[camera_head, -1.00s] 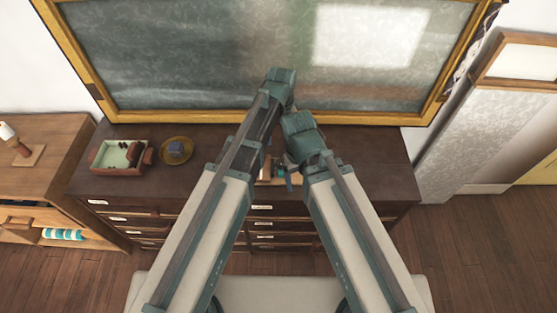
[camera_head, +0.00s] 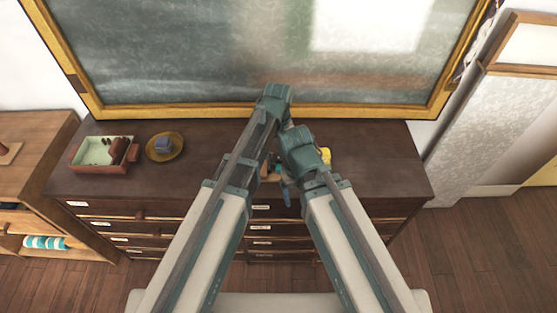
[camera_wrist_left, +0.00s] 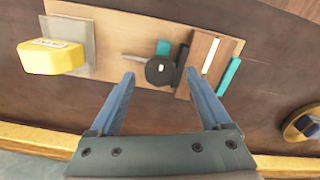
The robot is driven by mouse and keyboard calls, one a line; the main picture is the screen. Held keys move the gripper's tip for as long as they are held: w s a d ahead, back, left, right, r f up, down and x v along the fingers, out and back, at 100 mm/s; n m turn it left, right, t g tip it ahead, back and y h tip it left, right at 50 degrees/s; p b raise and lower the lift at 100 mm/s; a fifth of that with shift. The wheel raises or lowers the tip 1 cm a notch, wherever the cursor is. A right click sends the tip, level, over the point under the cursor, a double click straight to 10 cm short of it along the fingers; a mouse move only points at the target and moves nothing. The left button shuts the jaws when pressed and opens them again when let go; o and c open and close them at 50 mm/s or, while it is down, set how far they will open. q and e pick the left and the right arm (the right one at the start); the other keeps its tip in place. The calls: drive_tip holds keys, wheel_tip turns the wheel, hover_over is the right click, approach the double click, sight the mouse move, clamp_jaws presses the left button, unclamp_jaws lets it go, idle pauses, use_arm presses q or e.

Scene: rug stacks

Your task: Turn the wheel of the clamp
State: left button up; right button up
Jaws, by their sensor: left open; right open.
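A clamp with a round black wheel (camera_wrist_left: 154,71) lies on a light wooden board (camera_wrist_left: 115,25) in the left wrist view; a grey rod (camera_wrist_left: 135,57) sticks out from the wheel. My left gripper (camera_wrist_left: 161,75) is open, its two blue fingers on either side of the wheel in the picture. I cannot tell whether they touch it. In the head view my arms hide most of the board and the left fingers. A small blue part of my right gripper (camera_head: 286,192) shows near the dresser's front edge, apparently empty.
A yellow block (camera_wrist_left: 50,58) stands on the board; it peeks out beside my right arm (camera_head: 325,154). Teal and brown pieces (camera_wrist_left: 203,55) sit beside the wheel. A dish (camera_head: 178,153) with a blue block and a tray (camera_head: 76,160) stand left on the dresser (camera_head: 385,175). A framed blackboard (camera_head: 200,60) rises behind.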

use_arm(q)
drive_tip(key=shift+f+b, duration=0.35)
drive_tip(key=shift+f, duration=0.4)
clamp_jaws()
drive_tip(key=m, duration=0.5)
drive_tip(key=shift+m, duration=0.4)
